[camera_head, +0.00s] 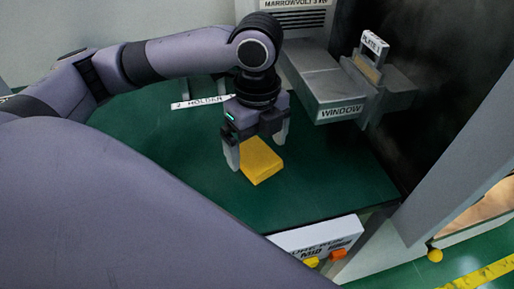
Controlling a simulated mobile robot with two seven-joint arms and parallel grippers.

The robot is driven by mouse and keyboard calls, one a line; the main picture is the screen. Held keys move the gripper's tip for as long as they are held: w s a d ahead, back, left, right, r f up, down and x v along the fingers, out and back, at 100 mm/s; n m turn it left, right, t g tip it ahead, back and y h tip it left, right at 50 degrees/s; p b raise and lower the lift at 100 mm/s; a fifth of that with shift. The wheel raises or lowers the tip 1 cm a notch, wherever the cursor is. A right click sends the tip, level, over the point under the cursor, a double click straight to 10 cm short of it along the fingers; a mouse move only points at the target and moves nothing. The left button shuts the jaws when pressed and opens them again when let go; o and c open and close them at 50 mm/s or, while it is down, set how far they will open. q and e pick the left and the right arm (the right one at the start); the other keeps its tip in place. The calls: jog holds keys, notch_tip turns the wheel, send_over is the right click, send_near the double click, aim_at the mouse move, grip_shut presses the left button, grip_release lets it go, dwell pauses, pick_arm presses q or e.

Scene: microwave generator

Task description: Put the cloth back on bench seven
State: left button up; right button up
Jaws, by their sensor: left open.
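The cloth appears to be the yellow folded block (261,161) on the dark green bench surface (330,185). My left gripper (256,152) points down over it, open, with one finger at its left side and the other behind its right side. Whether the fingers touch it is not clear. My right gripper is not in view. No label reading bench seven can be read.
A grey unit marked WINDOW (341,112) and a PLATE block (374,44) stand at the back right. A HOLDER label strip (196,103) lies behind my gripper. A white panel with coloured buttons (318,238) is at the front edge. The bench right of the cloth is clear.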

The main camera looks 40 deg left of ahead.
aim_at(258, 156)
pick_arm(q)
notch_tip(258, 156, up, 10)
jog(key=p, duration=0.1)
jog(key=shift+p, duration=0.35)
